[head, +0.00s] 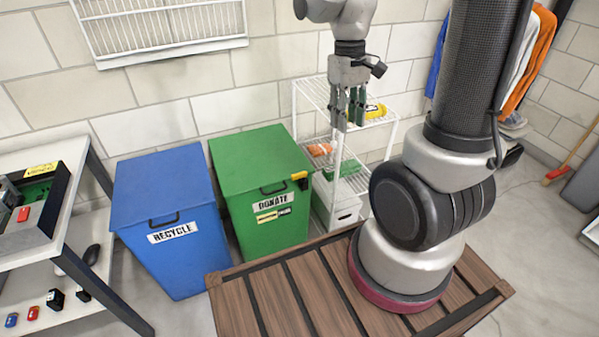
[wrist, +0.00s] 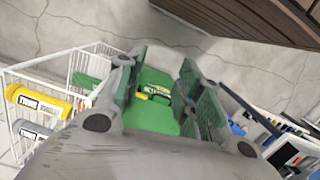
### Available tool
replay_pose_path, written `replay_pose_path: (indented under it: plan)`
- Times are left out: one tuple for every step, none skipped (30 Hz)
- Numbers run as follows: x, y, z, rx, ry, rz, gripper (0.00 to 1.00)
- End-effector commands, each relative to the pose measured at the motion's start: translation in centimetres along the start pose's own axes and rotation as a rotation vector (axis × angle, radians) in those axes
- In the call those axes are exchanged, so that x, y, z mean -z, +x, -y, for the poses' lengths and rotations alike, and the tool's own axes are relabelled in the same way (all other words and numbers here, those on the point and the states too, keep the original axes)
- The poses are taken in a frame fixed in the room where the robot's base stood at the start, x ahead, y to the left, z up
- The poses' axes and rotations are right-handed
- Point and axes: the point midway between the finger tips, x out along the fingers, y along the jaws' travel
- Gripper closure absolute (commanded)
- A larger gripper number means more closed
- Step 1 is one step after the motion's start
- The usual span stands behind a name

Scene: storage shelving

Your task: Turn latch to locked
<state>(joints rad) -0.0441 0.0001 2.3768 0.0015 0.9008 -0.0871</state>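My gripper (head: 349,122) hangs fingers-down in front of the white wire shelf, up and to the right of the green bin. Its two green-padded fingers are apart with nothing held; the wrist view (wrist: 160,95) also shows the gap. A small yellow-and-black fitting (head: 299,178), possibly the latch, sits at the top right front edge of the green DONATE bin (head: 245,165). A yellow-and-black plate (head: 272,214) lies below the DONATE label. The wrist view shows the green bin (wrist: 160,118) beyond the fingers. Which way the latch is turned is too small to tell.
A blue RECYCLE bin (head: 168,205) stands left of the green one. The wire shelf (head: 312,88) holds a yellow tube (head: 374,111) and an orange item (head: 319,149). A table (head: 30,250) with a tray stands far left. My arm stands over wooden slats (head: 290,297).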

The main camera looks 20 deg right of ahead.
Motion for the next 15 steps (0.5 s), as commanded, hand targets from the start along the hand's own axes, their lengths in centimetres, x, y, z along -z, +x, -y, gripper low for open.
replay_pose_path:
  plan:
    - [1.6, 1.8, 0.0, 0.003, -0.040, 0.040, 0.64]
    - [2.6, 2.9, 0.0, 0.006, -0.070, 0.056, 0.64]
    - [4.0, 4.4, -0.1, 0.009, -0.113, 0.077, 0.64]
    - [5.0, 5.6, -0.1, 0.012, -0.149, 0.088, 0.64]
    - [5.9, 6.8, -0.1, 0.015, -0.186, 0.102, 0.64]
    - [7.2, 8.6, -0.1, 0.020, -0.241, 0.115, 0.64]
    - [8.2, 9.9, -0.1, 0.023, -0.282, 0.122, 0.64]
    - [9.1, 11.2, -0.1, 0.027, -0.325, 0.130, 0.64]
    - [10.2, 12.9, -0.1, 0.032, -0.383, 0.135, 0.64]
    - [11.1, 14.2, -0.1, 0.035, -0.425, 0.137, 0.64]
    - [11.8, 15.4, 0.0, 0.038, -0.469, 0.139, 0.64]
    - [12.8, 17.0, 0.0, 0.041, -0.527, 0.137, 0.64]
    - [13.5, 18.1, 0.0, 0.044, -0.572, 0.135, 0.64]
    - [14.2, 19.2, -0.1, 0.045, -0.617, 0.131, 0.64]
    - [15.3, 20.7, -0.1, 0.045, -0.682, 0.122, 0.64]
